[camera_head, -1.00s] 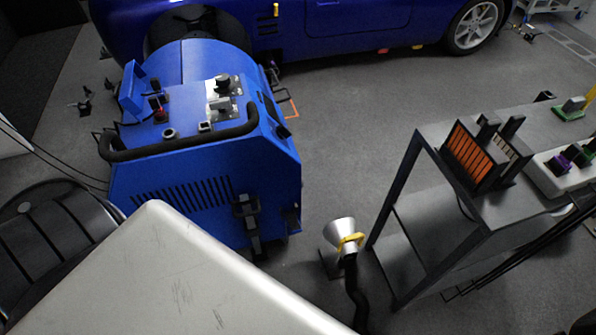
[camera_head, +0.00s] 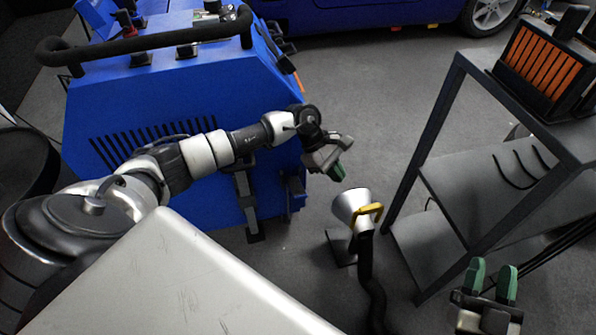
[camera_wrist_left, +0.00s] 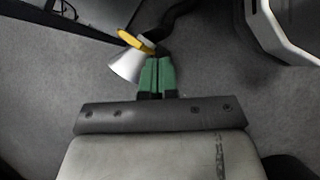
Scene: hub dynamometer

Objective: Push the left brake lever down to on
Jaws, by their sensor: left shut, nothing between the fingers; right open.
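The blue dynamometer cabinet (camera_head: 175,95) stands at the left in the head view, with a black bar handle (camera_head: 150,42) along its top edge. A black upright fitting (camera_head: 246,195) is on the cabinet's front. I cannot tell which part is the left brake lever. My left gripper (camera_head: 338,170) is shut and empty, just right of the cabinet's front corner; its green fingers also show together in the left wrist view (camera_wrist_left: 157,76). My right gripper (camera_head: 491,277) is open and empty at lower right.
A silver funnel with a yellow handle (camera_head: 352,208) and black hose stands on the floor just below my left gripper. A grey cart (camera_head: 480,190) bearing an orange-finned unit (camera_head: 545,65) is at the right. A blue car (camera_head: 385,15) is behind.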

